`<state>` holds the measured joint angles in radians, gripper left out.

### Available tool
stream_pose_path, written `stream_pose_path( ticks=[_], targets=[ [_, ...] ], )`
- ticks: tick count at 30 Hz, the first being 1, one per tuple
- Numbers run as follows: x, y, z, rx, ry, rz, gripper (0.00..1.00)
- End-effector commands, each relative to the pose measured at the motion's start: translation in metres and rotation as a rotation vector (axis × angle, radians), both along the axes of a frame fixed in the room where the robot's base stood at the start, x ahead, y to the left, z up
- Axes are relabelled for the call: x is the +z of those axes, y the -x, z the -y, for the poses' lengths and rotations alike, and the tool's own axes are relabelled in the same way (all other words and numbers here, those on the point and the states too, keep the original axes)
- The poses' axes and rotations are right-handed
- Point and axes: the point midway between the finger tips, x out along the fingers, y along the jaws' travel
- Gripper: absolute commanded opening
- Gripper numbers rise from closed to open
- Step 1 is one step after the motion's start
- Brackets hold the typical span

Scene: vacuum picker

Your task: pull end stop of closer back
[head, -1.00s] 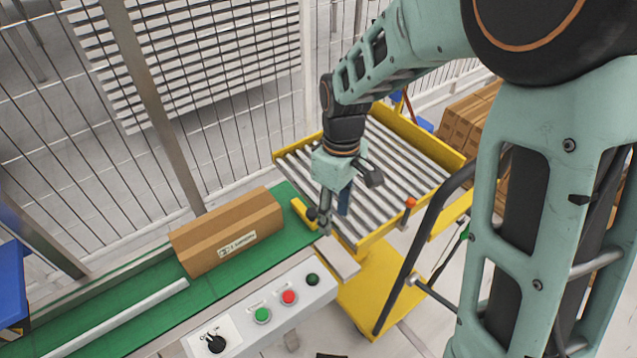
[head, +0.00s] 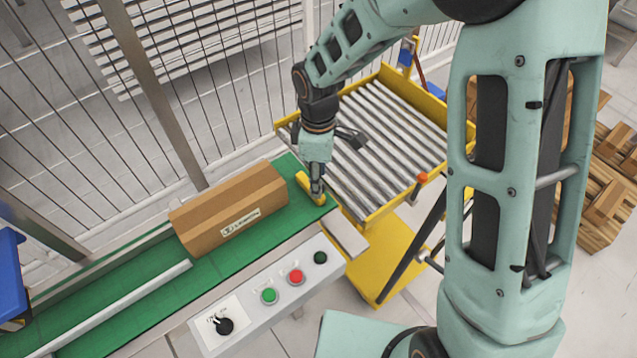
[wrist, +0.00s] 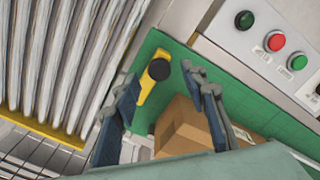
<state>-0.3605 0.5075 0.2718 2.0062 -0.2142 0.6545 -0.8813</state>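The end stop (head: 304,181) is a yellow bar at the right end of the green conveyor. In the wrist view the yellow end stop (wrist: 149,87) carries a round black knob (wrist: 159,69). My gripper (head: 317,192) points down at the end stop and hides part of it in the head view. In the wrist view my gripper (wrist: 160,78) is open, with one finger on each side of the end stop and knob. I cannot tell whether a finger touches it.
A brown carton (head: 228,212) lies on the green belt (head: 165,270) left of the end stop. A yellow roller cart (head: 385,140) stands at the conveyor's right end. A button panel (head: 270,285) runs along the front. A wire fence (head: 190,120) stands behind.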

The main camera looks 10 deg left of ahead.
Motion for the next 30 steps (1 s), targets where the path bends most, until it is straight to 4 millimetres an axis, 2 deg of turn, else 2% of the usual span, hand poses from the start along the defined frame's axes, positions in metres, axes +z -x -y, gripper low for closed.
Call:
stream_pose_path(
  ticks=[3,6,16,27,30],
  targets=[
    [-0.016,0.0,0.0,-0.001,0.001,-0.001,0.4],
    [-0.023,0.0,0.0,-0.001,0.0,0.0,0.4],
    [-0.025,0.0,0.0,-0.002,0.0,0.001,0.4],
    [-0.025,0.0,0.0,-0.002,0.0,0.001,0.0],
    [-0.025,0.0,0.0,-0.002,0.0,0.001,0.0]
  ],
)
